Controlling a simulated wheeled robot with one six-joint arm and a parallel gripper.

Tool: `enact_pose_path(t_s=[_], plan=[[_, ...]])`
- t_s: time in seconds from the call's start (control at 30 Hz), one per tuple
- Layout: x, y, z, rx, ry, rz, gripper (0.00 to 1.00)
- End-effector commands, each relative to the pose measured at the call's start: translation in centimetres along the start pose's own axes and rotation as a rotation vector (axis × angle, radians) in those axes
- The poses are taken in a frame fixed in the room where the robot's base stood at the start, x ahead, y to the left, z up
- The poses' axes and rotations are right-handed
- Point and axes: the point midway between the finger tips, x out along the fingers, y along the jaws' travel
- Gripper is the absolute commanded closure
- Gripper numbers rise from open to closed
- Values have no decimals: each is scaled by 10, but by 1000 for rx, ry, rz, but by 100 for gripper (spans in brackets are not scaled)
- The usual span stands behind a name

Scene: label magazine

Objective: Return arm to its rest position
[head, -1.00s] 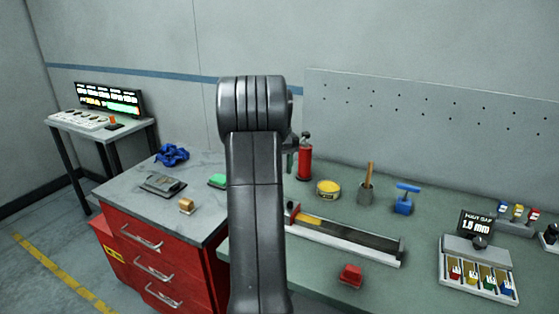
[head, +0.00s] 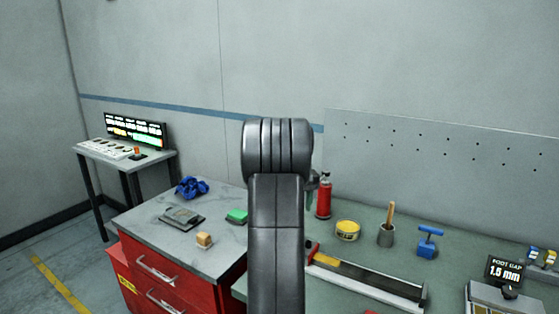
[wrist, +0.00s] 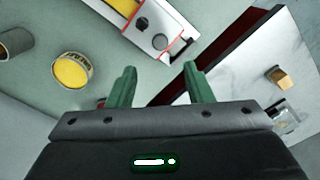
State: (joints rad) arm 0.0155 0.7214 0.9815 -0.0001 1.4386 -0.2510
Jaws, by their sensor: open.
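My arm (head: 276,225) stands upright in the middle of the head view, in front of the benches. My gripper (wrist: 158,80) shows in the wrist view with its two green fingers apart and nothing between them. In the head view most of it is hidden behind my arm. Below the fingers in the wrist view lie the green bench top (wrist: 95,25) and the end of the label magazine (wrist: 158,30). The magazine (head: 365,282) is a long channel on the bench in the head view, with a yellow strip inside.
A red-drawer cabinet (head: 180,285) stands left, bearing blue cloth (head: 192,187), a green block (head: 237,216) and a wooden block (head: 204,240). A red extinguisher (head: 323,198), yellow tin (head: 347,230), grey cup (head: 386,236) and blue T-handled tool (head: 430,242) line the bench back.

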Motion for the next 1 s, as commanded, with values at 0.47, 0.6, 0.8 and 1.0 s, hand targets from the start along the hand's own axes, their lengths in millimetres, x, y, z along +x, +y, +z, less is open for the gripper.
enact_pose_path(t_s=[0.47, 0.6, 0.8, 1.0], plan=[[89, 0, 1, 0, -3, -1, 53], [102, 0, 1, 0, -1, 0, 53], [104, 4, 5, 0, 0, 0, 53], [104, 4, 5, 0, 0, 0, 53]])
